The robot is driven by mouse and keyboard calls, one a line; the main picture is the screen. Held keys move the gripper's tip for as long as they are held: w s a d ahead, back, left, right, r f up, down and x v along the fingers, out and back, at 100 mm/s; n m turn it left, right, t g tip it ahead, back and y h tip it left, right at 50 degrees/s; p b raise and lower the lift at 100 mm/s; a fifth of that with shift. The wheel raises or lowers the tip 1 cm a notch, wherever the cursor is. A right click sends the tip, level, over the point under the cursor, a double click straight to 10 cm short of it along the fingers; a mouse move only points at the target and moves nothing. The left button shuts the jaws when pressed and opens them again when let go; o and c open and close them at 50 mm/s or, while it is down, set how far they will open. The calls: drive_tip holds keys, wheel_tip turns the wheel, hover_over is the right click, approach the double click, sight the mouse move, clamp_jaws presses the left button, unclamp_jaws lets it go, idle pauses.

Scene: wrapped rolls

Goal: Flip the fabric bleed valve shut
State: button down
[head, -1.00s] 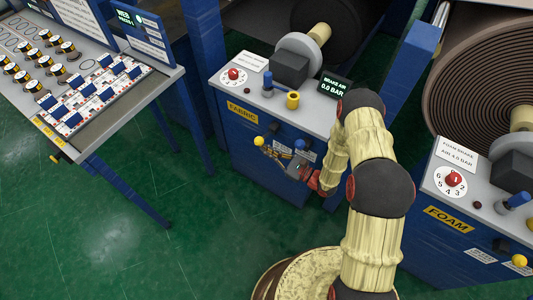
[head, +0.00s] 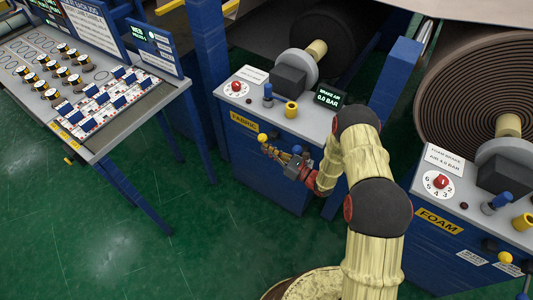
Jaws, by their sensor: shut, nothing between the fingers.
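The fabric station (head: 262,168) is a blue cabinet with a grey top and a "FABRIC" label. A small lever with a yellow ball end (head: 262,137) sticks out from its front, just below the label; I take it as the bleed valve handle. My gripper (head: 270,149) is shut and empty, its fingertips pointing left just below the yellow ball. I cannot tell whether they touch the lever. A blue ball knob (head: 297,150) shows just above my gripper. My gripper hides part of the cabinet front. The brake air display (head: 328,98) reads 0.0 BAR.
On the cabinet top are a red dial (head: 236,87), a blue-topped lever (head: 268,94) and a yellow cup (head: 291,109). The foam station (head: 437,213) stands at right, its own yellow ball (head: 505,257) low on the front. A parts table (head: 128,128) is at left. Green floor is clear between.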

drive_tip(key=shift+w+d+r+m+h+p, duration=0.15)
drive_tip(key=shift+r+m+p, duration=0.3)
drive_tip(key=shift+m, duration=0.5)
drive_tip(key=shift+w+d+r+m+h+p, duration=0.15)
drive_tip(key=shift+r+m+p, duration=0.25)
drive_tip(key=shift+m, duration=0.55)
drive_tip(key=shift+a, duration=0.1)
drive_tip(key=shift+f, duration=0.15)
